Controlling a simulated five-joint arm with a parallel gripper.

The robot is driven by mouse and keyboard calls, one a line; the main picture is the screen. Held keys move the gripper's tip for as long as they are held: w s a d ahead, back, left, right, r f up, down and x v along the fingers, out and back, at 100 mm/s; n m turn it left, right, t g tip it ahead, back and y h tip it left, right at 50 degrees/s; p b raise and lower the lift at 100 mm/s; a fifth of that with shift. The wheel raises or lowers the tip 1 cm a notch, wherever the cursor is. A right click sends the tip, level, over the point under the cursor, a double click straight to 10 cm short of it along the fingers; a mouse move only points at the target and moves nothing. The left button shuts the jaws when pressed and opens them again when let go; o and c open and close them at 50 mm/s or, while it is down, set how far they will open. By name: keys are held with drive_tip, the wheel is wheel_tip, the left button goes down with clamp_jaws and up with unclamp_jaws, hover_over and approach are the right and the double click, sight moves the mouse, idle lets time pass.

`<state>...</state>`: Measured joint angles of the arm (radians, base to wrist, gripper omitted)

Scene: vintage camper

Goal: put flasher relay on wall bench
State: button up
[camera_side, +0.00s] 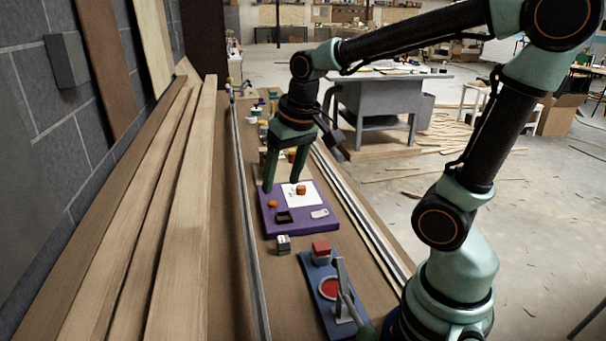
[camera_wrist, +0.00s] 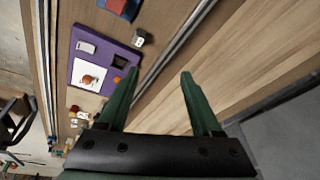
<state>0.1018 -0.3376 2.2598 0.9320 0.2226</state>
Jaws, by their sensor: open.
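A small grey-white cube with dark marks (camera_side: 283,244), which I take for the flasher relay, stands on the narrow wooden worktop in front of the purple board. It also shows in the wrist view (camera_wrist: 138,39), at the upper middle. The wall bench appears to be the long planked wooden surface (camera_side: 180,215) along the block wall at left in the side view. My gripper (camera_side: 284,187) is open, with its green fingers pointing down and nothing between them. In the wrist view my gripper (camera_wrist: 160,73) is apart from the cube, which lies beyond the left fingertip.
The purple board (camera_side: 272,224) carries a white sheet, an orange-red piece (camera_side: 301,190), a black tray (camera_side: 284,217) and a pale piece. A blue base (camera_side: 318,289) with a red block (camera_side: 320,248) and lever stands nearer. A metal rail (camera_side: 243,200) separates the worktop from the planks.

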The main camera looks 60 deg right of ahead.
drive_tip(key=shift+s+a+r+n+t, duration=0.4)
drive_tip(key=shift+s+a+n, duration=0.15)
drive_tip(key=shift+s+n, duration=0.15)
drive_tip(key=shift+s+a+r+n+t, duration=0.3)
drive_tip(key=shift+s+a+n+t, duration=0.1)
drive_tip(key=shift+s+a+n, duration=0.3)
drive_tip(key=shift+s+a+r+n+t, duration=0.4)
drive_tip(key=shift+s+a+n, duration=0.1)
drive_tip(key=shift+s, duration=0.3)
